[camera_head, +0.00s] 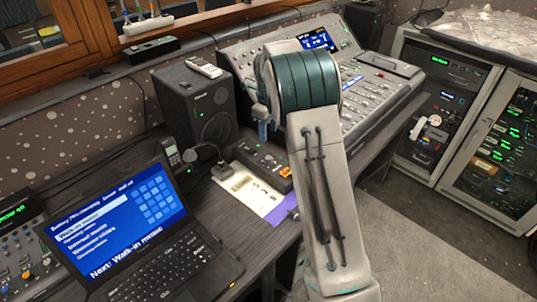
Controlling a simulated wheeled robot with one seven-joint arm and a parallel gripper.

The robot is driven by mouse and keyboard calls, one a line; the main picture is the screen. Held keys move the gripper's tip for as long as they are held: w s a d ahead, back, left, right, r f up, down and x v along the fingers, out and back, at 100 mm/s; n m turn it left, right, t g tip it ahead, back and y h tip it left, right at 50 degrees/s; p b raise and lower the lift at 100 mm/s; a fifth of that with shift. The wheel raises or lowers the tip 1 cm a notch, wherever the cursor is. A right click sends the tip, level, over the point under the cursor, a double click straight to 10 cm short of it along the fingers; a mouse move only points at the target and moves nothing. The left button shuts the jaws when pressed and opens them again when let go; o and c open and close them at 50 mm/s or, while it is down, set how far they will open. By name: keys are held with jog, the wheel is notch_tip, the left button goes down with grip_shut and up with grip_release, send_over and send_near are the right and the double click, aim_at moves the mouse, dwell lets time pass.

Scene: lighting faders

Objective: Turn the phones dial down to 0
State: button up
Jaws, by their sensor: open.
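I cannot pick out the phones dial by its label; the markings are too small to read. A small black desk unit (258,158) with little knobs and an orange button sits on the desk in the middle, partly behind my arm. My arm, a grey link with a dark green joint, crosses the middle of the view. Part of my gripper (263,131) shows just left of the green joint, above the far end of the black unit. It is open, and I see nothing held in it. The rest of it is hidden behind the arm.
A laptop (178,270) stands at the front left, beside a small mixer (18,245). A black speaker (205,108), a gooseneck microphone (222,168) and a printed sheet (247,191) are near the unit. A large fader console (365,98) stands behind, equipment racks (440,105) at right.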

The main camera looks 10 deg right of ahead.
aim_at(269, 157)
notch_tip(269, 157, down, 11)
jog(key=shift+f+p, duration=0.1)
jog(key=shift+p, duration=0.3)
grip_shut()
